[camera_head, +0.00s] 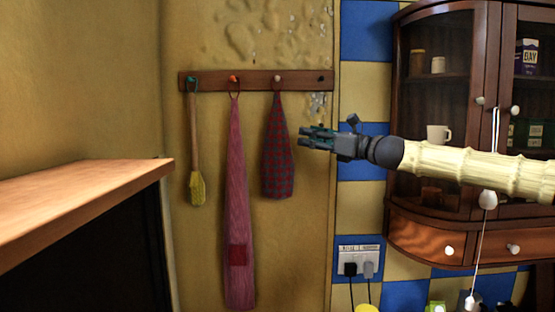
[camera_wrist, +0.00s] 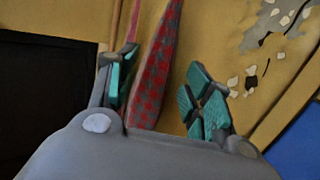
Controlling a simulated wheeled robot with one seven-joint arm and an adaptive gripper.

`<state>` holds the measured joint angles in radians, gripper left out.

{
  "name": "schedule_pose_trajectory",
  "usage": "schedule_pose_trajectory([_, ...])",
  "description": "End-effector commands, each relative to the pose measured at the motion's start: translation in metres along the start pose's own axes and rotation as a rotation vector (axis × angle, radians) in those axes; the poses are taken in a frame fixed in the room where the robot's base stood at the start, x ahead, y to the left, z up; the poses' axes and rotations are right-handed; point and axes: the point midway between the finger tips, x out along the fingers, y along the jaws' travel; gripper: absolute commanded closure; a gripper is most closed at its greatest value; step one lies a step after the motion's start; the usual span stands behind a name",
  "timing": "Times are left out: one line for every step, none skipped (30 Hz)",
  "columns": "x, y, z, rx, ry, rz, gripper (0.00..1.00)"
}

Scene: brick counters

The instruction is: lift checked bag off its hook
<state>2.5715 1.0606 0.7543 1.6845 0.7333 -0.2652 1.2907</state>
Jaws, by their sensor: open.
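The checked bag (camera_head: 278,150), red and dark blue-grey, hangs by its top from a peg (camera_head: 278,79) on the wooden hook rail (camera_head: 255,82). My gripper (camera_head: 303,138) is open and points left, at the height of the bag's upper half, just right of it in the head view. In the wrist view, the bag (camera_wrist: 160,75) shows between the two teal-padded fingers (camera_wrist: 160,95), nearer the left one. I cannot tell whether a finger touches the bag. The bag's top and peg are out of the wrist view.
A long pink striped apron or cloth (camera_head: 238,200) and a yellow-bristled brush (camera_head: 197,188) hang left of the bag. A wooden counter (camera_head: 90,200) juts in at left. A glass-door cabinet (camera_head: 398,100) stands right, behind my arm. Below the bag, the wall is clear.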

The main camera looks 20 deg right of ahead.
Motion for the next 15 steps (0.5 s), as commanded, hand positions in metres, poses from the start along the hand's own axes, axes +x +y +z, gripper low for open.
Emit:
schedule_pose_trajectory([-0.001,-0.002,0.006,0.007,-0.009,-0.001,0.49])
schedule_pose_trajectory([0.000,-0.002,0.008,0.010,-0.012,0.000,0.49])
schedule_pose_trajectory([0.002,-0.002,0.009,0.011,-0.014,0.001,0.49])
schedule_pose_trajectory([0.004,-0.002,0.009,0.011,-0.014,0.001,0.49])
schedule_pose_trajectory([0.007,-0.001,0.009,0.011,-0.014,0.002,0.49])
schedule_pose_trajectory([0.011,-0.001,0.009,0.010,-0.013,0.003,0.49])
schedule_pose_trajectory([0.014,-0.001,0.008,0.010,-0.012,0.003,0.49])
schedule_pose_trajectory([0.017,-0.001,0.008,0.009,-0.012,0.003,0.49])
schedule_pose_trajectory([0.021,-0.001,0.009,0.009,-0.013,0.003,0.49])
schedule_pose_trajectory([0.023,-0.001,0.008,0.010,-0.012,0.003,0.49])
schedule_pose_trajectory([0.026,-0.001,0.008,0.011,-0.012,0.003,0.49])
schedule_pose_trajectory([0.030,-0.001,0.008,0.011,-0.013,0.003,0.49])
schedule_pose_trajectory([0.033,-0.001,0.009,0.010,-0.013,0.002,0.49])
schedule_pose_trajectory([0.036,-0.001,0.008,0.010,-0.012,0.002,0.49])
schedule_pose_trajectory([0.039,-0.001,0.008,0.009,-0.011,0.001,0.49])
